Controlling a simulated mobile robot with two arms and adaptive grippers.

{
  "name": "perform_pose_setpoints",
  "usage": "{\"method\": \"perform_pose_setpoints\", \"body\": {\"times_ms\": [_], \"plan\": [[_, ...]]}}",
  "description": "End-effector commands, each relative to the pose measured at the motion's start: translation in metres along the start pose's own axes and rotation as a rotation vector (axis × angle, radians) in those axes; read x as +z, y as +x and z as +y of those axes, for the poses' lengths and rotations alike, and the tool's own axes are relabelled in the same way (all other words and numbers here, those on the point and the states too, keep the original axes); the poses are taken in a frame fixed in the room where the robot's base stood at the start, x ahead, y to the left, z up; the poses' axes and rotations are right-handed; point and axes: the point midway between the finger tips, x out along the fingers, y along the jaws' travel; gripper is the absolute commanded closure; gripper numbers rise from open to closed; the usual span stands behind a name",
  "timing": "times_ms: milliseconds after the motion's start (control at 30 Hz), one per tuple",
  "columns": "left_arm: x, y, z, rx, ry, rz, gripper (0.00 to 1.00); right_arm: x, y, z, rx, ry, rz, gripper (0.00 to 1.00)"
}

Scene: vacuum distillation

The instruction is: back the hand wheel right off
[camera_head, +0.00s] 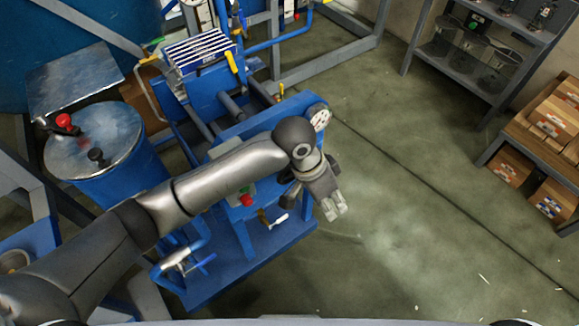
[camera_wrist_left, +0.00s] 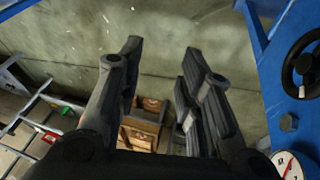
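A black hand wheel (camera_wrist_left: 303,66) shows at the right edge of the left wrist view, on a blue panel, partly cut off by the frame. In the head view I cannot make it out for sure; my left arm covers part of the blue machine. My left gripper (camera_head: 335,207) is beside the machine's right side, over the floor. In the left wrist view its fingers (camera_wrist_left: 163,55) stand apart with nothing between them. The wheel is to the right of the fingers, not touched. My right gripper is not in view.
A white gauge (camera_head: 318,117) sits on the blue machine frame (camera_head: 262,255), and a gauge (camera_wrist_left: 288,166) shows below the wheel. A blue drum (camera_head: 105,140) stands at left. Shelves (camera_head: 480,65) and wooden crates (camera_head: 545,125) stand at right. The floor (camera_head: 430,210) between is free.

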Motion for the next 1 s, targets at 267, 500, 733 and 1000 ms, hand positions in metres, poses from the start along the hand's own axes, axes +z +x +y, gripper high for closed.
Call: {"method": "perform_pose_setpoints", "body": {"times_ms": [267, 500, 733, 1000], "plan": [[-0.004, -0.03, -0.065, -0.108, -0.013, -0.179, 0.66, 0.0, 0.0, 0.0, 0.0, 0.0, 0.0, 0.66], [-0.004, -0.071, -0.12, -0.206, -0.095, -0.269, 0.66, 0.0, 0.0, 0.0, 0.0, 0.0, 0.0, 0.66], [-0.003, -0.085, -0.138, -0.236, -0.131, -0.291, 0.66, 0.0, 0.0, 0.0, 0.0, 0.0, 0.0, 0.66], [0.009, -0.049, -0.145, -0.235, -0.133, -0.292, 0.66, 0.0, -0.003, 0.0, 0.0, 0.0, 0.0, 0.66]]}}
